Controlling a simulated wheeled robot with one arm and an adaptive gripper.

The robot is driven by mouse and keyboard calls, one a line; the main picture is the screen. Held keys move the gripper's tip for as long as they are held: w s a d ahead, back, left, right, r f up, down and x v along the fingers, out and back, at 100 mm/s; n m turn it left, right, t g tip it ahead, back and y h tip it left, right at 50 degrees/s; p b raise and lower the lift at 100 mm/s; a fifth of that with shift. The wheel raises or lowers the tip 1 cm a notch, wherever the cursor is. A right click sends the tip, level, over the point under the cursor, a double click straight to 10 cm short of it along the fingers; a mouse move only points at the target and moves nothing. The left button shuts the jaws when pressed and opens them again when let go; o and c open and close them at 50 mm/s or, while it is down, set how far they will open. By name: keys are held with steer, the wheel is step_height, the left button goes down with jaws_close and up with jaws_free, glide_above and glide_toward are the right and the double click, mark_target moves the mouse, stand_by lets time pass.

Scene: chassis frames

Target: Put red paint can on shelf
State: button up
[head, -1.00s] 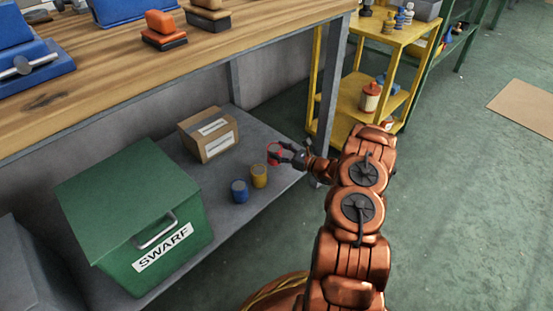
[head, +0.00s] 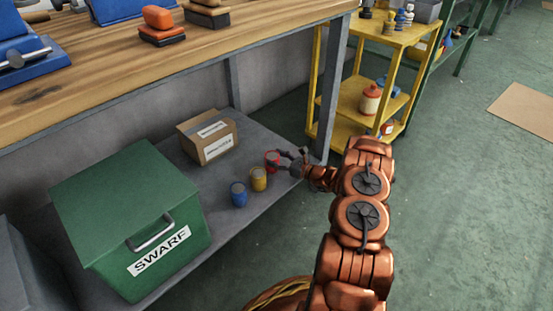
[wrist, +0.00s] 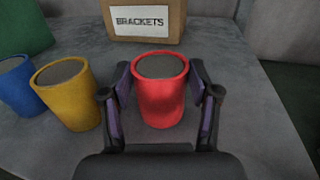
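The red paint can (head: 272,157) stands upright on the grey lower shelf (head: 190,170) under the workbench, or just at its surface. It also shows in the wrist view (wrist: 160,95), in the middle. My gripper (head: 283,162) reaches in from the right at the shelf's right end. In the wrist view, my gripper's fingers (wrist: 160,82) lie one on each side of the red can, close against its upper sides. The can's far side is hidden.
A yellow can (head: 258,179) and a blue can (head: 239,194) stand left of the red can. A cardboard brackets box (head: 208,135) is behind. A green swarf bin (head: 130,220) fills the shelf's left. A bench leg (head: 329,90) stands close to my arm, beside a yellow rack (head: 350,125).

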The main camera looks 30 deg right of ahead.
steer(key=o, duration=0.4)
steer(key=shift+r, duration=0.1)
